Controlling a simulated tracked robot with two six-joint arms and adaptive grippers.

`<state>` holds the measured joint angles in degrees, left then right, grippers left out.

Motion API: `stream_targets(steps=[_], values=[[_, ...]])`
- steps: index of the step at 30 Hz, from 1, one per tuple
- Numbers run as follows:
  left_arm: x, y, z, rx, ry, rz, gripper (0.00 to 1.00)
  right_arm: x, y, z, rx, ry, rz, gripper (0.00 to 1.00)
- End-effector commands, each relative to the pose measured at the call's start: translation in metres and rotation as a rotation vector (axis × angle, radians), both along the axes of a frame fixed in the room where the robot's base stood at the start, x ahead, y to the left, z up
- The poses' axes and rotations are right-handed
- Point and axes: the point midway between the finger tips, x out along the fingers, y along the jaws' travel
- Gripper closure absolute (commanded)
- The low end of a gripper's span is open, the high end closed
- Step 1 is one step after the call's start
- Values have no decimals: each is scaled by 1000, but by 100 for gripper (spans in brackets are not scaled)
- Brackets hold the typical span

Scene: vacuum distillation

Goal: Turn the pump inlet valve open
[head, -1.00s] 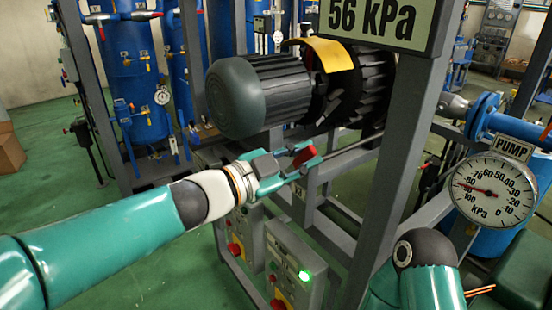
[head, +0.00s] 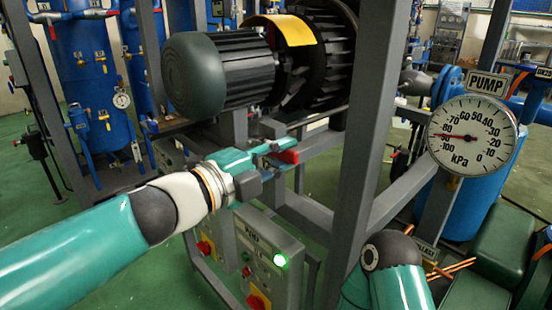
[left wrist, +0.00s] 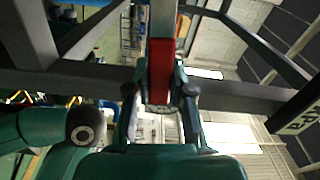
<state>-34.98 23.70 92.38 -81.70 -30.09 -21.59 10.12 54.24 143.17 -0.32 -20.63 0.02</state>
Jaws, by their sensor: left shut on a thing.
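My left gripper (head: 275,156) reaches in from the left, in front of the frame below the motor. It is shut on a red handle (head: 288,157), a short flat bar. In the left wrist view the red handle (left wrist: 160,72) stands lengthwise between the two fingers (left wrist: 160,100). The valve body that would show whether this is the pump inlet valve's lever cannot be made out. The round PUMP gauge (head: 472,135) at the right has its needle near -80 kPa. My right gripper is out of view; only part of that arm shows at the bottom right.
A dark motor (head: 220,75) sits just above my left gripper. A grey upright (head: 352,150) stands to its right. A control box (head: 262,257) with a lit green lamp is below. Blue columns (head: 88,75) stand at the back left; green floor is open at left.

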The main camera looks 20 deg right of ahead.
Motion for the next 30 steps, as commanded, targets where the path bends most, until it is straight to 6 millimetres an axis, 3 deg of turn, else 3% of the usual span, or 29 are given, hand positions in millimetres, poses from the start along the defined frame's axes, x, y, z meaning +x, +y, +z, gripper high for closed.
stream_targets(steps=[18,19,23,30], values=[[-4,-5,-7,23,-45,-12,100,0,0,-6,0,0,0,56],[-4,-5,-7,23,-45,-12,75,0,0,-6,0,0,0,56],[-3,-4,-6,22,-44,-9,54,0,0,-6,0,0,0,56],[-2,-2,-5,21,-44,-4,52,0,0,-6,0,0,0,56]])
